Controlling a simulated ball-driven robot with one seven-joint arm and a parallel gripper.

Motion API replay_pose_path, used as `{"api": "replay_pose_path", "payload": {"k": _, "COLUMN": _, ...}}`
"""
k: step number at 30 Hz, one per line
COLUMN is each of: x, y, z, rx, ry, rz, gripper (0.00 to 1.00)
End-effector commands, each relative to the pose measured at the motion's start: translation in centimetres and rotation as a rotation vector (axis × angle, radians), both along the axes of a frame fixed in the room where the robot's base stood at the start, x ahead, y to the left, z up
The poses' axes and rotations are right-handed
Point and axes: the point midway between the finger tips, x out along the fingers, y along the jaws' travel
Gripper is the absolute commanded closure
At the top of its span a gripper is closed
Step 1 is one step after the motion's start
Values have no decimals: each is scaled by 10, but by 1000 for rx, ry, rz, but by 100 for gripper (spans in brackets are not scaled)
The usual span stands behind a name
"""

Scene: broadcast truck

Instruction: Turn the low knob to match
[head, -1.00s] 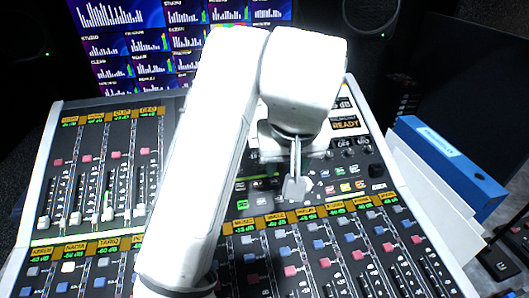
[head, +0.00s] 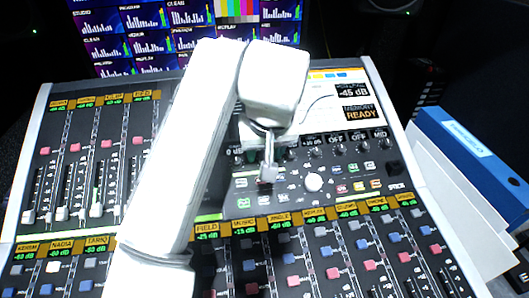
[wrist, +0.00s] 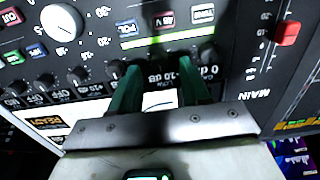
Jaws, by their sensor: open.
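My gripper (head: 268,174) is over the upper middle of the mixing console, left of a large white round knob (head: 314,182). In the wrist view its two teal fingers (wrist: 160,84) are open and reach toward a row of small dark knobs. The tips are close to this row, and one knob (wrist: 178,59) shows beside the right finger. Whether anything touches is unclear. Several other row knobs (wrist: 45,80) show to the left, and one (wrist: 209,51) is at the right. I cannot read which one is the low knob.
Small coloured buttons (head: 358,186) lie around the white knob. Faders (head: 325,252) with red and blue caps fill the console's front. A red fader cap (wrist: 288,33) is near my gripper's right in the wrist view. A blue binder (head: 472,155) stands right of the console.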

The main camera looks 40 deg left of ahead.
Motion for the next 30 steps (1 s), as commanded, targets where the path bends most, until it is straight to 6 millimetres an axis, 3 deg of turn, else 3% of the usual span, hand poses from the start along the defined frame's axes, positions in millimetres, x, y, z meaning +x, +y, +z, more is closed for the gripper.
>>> {"api": "replay_pose_path", "payload": {"k": 6, "x": 4, "y": 5, "z": -15, "rx": 0, "ry": -1, "rz": 0, "gripper": 54}}
{"api": "replay_pose_path", "payload": {"k": 15, "x": 5, "y": 5, "z": -17, "rx": 0, "ry": -1, "rz": -1, "gripper": 54}}
{"api": "replay_pose_path", "payload": {"k": 30, "x": 5, "y": 5, "z": -16, "rx": 0, "ry": -1, "rz": -1, "gripper": 100}}
